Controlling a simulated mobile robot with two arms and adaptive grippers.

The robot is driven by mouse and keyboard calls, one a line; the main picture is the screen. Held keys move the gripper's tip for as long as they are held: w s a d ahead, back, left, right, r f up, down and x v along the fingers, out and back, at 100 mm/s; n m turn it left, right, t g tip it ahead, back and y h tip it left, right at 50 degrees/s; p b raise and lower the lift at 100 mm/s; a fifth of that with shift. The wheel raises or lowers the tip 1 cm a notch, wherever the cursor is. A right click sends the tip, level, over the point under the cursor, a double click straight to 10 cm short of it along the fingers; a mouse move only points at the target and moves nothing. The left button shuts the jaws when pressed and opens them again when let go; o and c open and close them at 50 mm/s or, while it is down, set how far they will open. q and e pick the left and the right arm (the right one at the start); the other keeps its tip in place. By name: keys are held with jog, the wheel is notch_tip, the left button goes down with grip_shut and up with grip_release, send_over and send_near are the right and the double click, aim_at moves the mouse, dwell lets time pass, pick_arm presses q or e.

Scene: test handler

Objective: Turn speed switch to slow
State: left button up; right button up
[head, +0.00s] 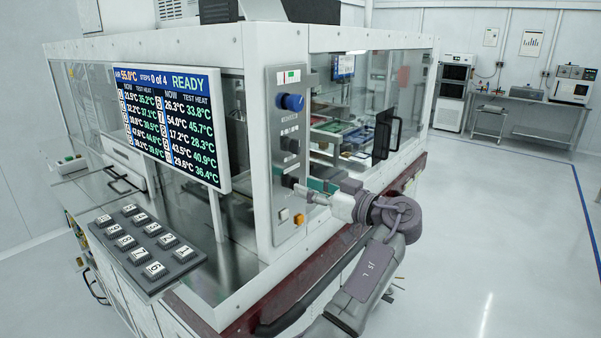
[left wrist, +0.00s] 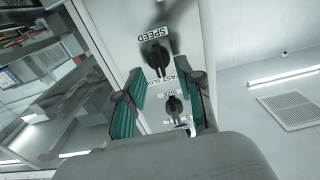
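The speed switch is a black rotary knob (head: 290,182), the lower of two black knobs on the grey control panel (head: 288,216). In the left wrist view the speed switch (left wrist: 156,58) shows with an upside-down SPEED label and a FAST SLOW label beside it. I cannot tell clearly which label its pointer faces. My left gripper (head: 307,188) is just in front of the switch, at its right in the head view. Its green-padded fingers (left wrist: 166,82) are apart, with the switch between or just beyond the tips; contact is unclear. My right gripper is out of view.
Another black knob (head: 290,145) and a blue knob (head: 291,102) are higher on the panel. An orange button (head: 299,219) and a white button (head: 284,214) sit below. A screen (head: 172,120) reads READY. Glass windows flank the panel; floor at right is clear.

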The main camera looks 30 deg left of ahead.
pick_arm(q)
jog(key=shift+w+a+p, duration=0.15)
jog(key=shift+a+p, duration=0.35)
jog(key=shift+a, duration=0.9)
jog(key=shift+c, duration=0.3)
grip_shut()
